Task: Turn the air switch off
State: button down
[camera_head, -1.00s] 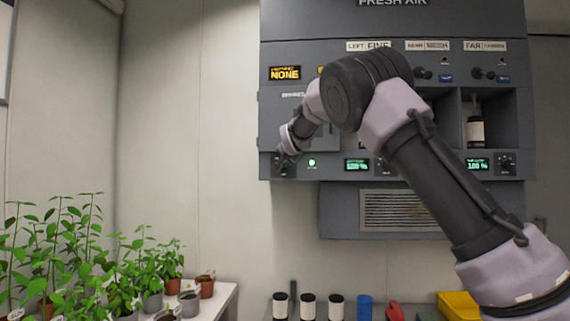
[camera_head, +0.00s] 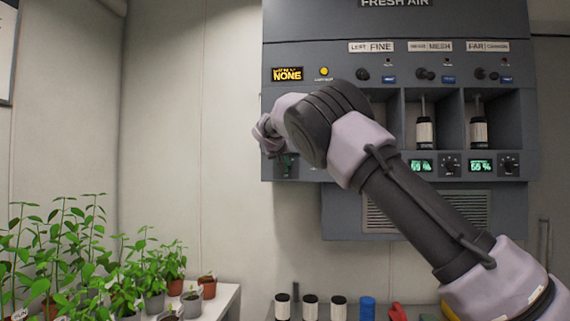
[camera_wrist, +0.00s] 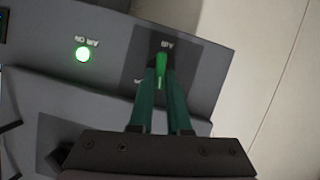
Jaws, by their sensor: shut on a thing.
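The air switch (camera_wrist: 161,62) shows in the wrist view as a small bright green lever on a dark plate labelled AIR. My gripper (camera_wrist: 160,78) is shut on it, its two dark green fingers on either side of the lever. The AIR ON lamp (camera_wrist: 82,54), to the left in the wrist view, glows green.
The panel's percent displays (camera_head: 421,166) and knobs (camera_head: 449,165) are right of the switch. Cartridges (camera_head: 425,134) stand in open bays. Potted plants (camera_head: 150,280) fill the shelf at lower left. Bare wall (camera_head: 190,120) lies left of the panel.

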jog(key=n+h, duration=0.2)
jog(key=n, duration=0.1)
jog(key=n+h, duration=0.1)
jog(key=shift+a+f+t, duration=0.25)
jog(key=shift+a+t, duration=0.05)
jog(key=shift+a, duration=0.05)
jog(key=shift+n, duration=0.4)
jog(key=c, duration=0.9)
grip_release()
jog(key=shift+o, duration=0.2)
jog(key=v, duration=1)
jog(key=shift+s+a, duration=0.15)
jog(key=shift+s, duration=0.25)
